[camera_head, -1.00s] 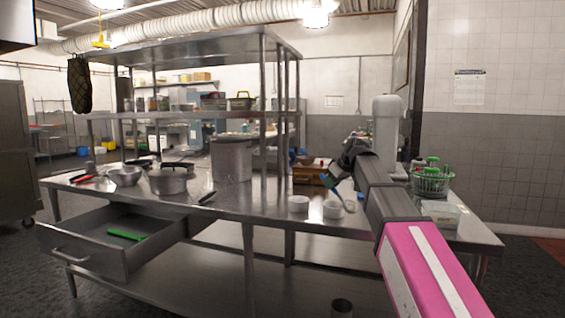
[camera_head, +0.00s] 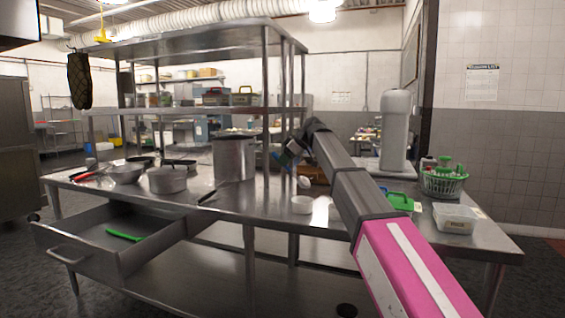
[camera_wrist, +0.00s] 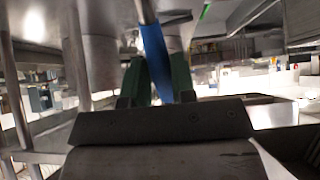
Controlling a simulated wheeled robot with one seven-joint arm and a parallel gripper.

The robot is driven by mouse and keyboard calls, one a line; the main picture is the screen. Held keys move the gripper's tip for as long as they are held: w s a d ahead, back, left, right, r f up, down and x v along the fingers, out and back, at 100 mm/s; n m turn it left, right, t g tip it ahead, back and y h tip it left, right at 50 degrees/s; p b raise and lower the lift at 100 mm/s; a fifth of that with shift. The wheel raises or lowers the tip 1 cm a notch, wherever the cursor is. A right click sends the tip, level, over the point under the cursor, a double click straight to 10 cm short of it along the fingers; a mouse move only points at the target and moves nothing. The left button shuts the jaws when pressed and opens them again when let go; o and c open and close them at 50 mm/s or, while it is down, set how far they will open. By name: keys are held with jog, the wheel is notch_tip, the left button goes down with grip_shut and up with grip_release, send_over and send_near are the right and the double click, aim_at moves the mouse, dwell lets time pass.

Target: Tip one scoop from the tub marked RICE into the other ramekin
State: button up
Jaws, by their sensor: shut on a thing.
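My gripper (camera_head: 287,156) is over the counter, at the far end of my arm. In the wrist view its green fingers (camera_wrist: 160,84) are closed on the blue handle (camera_wrist: 154,50) of a utensil, seemingly a scoop. A small pale shape (camera_head: 304,183), probably the scoop's bowl, hangs just above a white ramekin (camera_head: 301,204). I cannot tell whether it holds rice or is tilted. A second ramekin is mostly or wholly hidden by my arm. A clear tub (camera_head: 455,219) with pale contents stands at the right; its marking is unreadable.
A green-topped container (camera_head: 400,201) and a green basket (camera_head: 443,182) stand at the right. A tall pot (camera_head: 234,158) and shelf posts stand left of my gripper. An open drawer (camera_head: 85,258) juts out at the front left.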

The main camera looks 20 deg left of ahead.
jog(key=d+y, duration=0.2)
jog(key=d+r+y, duration=0.1)
jog(key=y, duration=0.1)
jog(key=shift+s+d, duration=0.2)
jog(key=shift+d, duration=0.15)
jog(key=shift+d+r+t+y, duration=0.15)
jog(key=shift+d+r+y, duration=0.2)
jog(key=shift+d+y, duration=0.55)
jog(key=shift+d+r+t+y, duration=0.15)
jog(key=shift+d+r+y, duration=0.2)
jog(key=shift+d+y, duration=0.5)
jog(key=shift+a, duration=0.15)
jog(key=shift+s, duration=0.1)
